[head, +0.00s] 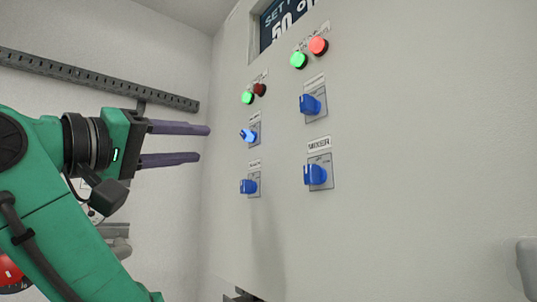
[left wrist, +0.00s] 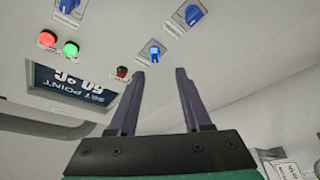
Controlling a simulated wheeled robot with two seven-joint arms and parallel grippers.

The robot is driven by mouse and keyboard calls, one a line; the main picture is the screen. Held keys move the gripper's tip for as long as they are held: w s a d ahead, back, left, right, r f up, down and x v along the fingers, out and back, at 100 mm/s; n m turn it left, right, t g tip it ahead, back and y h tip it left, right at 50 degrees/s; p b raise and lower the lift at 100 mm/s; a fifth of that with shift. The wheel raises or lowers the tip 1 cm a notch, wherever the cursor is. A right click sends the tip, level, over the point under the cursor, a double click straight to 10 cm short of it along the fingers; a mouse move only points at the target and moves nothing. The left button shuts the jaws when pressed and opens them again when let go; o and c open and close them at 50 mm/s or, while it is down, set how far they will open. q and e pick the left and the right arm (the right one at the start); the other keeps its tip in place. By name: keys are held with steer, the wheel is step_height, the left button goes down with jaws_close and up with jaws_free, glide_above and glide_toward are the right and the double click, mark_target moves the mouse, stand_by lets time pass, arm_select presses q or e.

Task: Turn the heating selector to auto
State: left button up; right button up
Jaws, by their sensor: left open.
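Several blue selector knobs sit on the pale panel, and their labels are mostly too small to read, so I cannot tell for sure which is the heating selector. The upper-left knob (head: 248,136) has a tilted handle and looks brighter; it also shows in the left wrist view (left wrist: 154,53), just beyond the fingertips. Below it is the lower-left knob (head: 248,187). The upper-right knob (head: 311,105) and lower-right knob (head: 316,175) are farther right. My left gripper (head: 204,143) is open and empty, left of the upper-left knob and apart from it. My right gripper is not in view.
A green lamp (head: 248,97) and a dark red lamp (head: 260,89) sit above the upper-left knob. A lit green lamp (head: 299,60) and red lamp (head: 318,46) are higher right, under a set-point display (head: 284,19). A perforated rail (head: 90,78) runs along the left wall.

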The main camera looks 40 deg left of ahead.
mark_target(243, 136)
arm_select(q)
steer(key=p+x, duration=0.2)
steer(key=x, duration=0.1)
steer(key=r+p+x, duration=0.1)
steer(key=p+x, duration=0.4)
steer(key=x, duration=0.2)
steer(key=shift+s+a+r, duration=0.1)
steer(key=shift+s+r, duration=0.05)
steer(key=shift+r, duration=0.2)
steer(key=shift+p+x, duration=0.55)
steer(key=shift+x, duration=0.5)
steer(key=shift+s, duration=0.25)
steer(key=shift+w, duration=0.1)
steer(key=c, duration=0.4)
jaws_close()
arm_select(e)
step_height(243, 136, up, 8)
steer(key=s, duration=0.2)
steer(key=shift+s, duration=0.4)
